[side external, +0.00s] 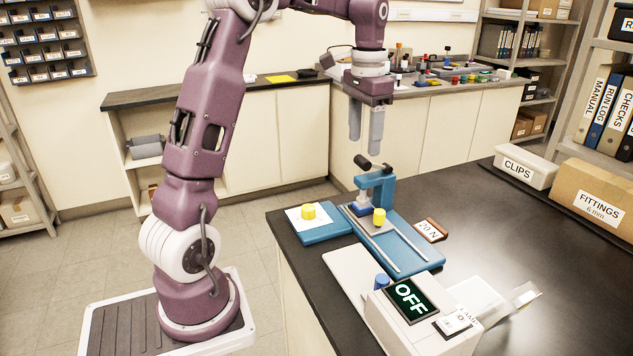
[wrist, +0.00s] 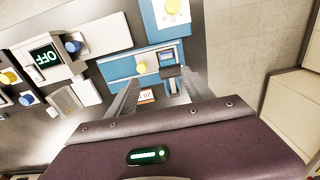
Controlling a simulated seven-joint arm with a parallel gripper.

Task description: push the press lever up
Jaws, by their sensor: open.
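The blue press (side external: 377,187) stands upright at the far end of a blue rail base on the dark bench. Its black lever (side external: 363,162) sticks out at the top, toward the left. In the wrist view the dark lever (wrist: 171,71) lies between and just beyond my fingertips. My gripper (side external: 366,138) points down, open and empty, a little above the lever, with no contact visible. The two fingers also show in the wrist view (wrist: 163,84). A yellow knob (side external: 379,216) sits on the grey carriage in front of the press.
A blue pad (side external: 325,233) with a yellow knob (side external: 308,211) lies to the left. A white instrument with an OFF display (side external: 410,299) stands at the front. A "20 N" card (side external: 430,230) lies to the right. Labelled boxes (side external: 593,192) line the right edge; the bench's middle right is clear.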

